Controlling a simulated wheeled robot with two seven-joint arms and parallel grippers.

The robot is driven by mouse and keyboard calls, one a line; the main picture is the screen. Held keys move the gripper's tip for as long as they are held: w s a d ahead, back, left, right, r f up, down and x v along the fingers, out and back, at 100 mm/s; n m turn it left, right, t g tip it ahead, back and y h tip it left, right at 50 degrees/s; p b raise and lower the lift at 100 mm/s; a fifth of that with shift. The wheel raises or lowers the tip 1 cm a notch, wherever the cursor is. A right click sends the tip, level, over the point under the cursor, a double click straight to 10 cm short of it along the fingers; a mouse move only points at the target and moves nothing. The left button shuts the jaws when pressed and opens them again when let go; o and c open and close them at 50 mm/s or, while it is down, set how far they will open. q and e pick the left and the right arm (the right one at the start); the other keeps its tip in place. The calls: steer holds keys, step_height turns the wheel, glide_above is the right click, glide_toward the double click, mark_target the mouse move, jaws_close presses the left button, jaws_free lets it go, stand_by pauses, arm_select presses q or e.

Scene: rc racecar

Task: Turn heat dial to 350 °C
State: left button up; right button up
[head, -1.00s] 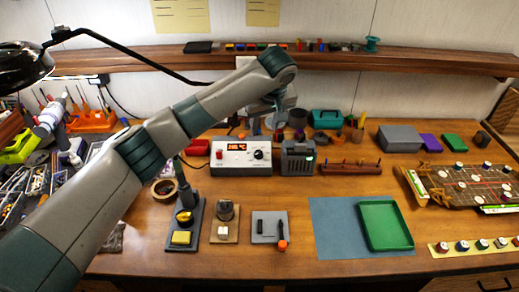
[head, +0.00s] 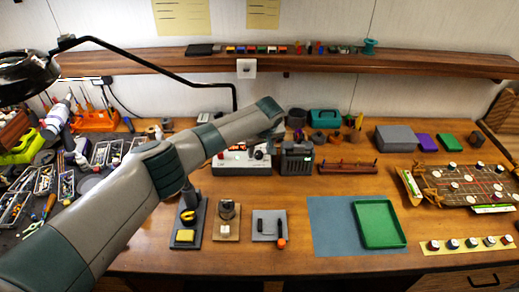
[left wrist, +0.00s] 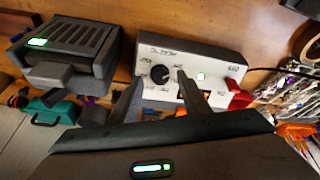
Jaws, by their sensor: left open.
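The white soldering station (head: 236,168) stands at the back of the bench, with its upper front partly hidden by my left arm. In the left wrist view its front panel (left wrist: 215,73) appears turned over, with a black round heat dial (left wrist: 160,75) and a partly hidden red display. The display's reading cannot be made out. My left gripper (left wrist: 158,78) is open, with its two fingers on either side of the dial in that view; I cannot tell whether they touch it. My right gripper is not in view.
A dark grey box with a green light (head: 297,160) stands close beside the station on the right. A peg rack (head: 347,167) is further right. Small stands, a blue mat (head: 330,222) and a green tray (head: 380,243) lie in front. Clutter fills the left side.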

arm_select(q)
steer(key=shift+w+a+f, duration=0.1)
steer(key=shift+w+f, duration=0.1)
steer(key=shift+f, duration=0.4)
steer(key=shift+c, duration=0.4)
steer(key=c, duration=1)
steer(key=shift+o, duration=0.2)
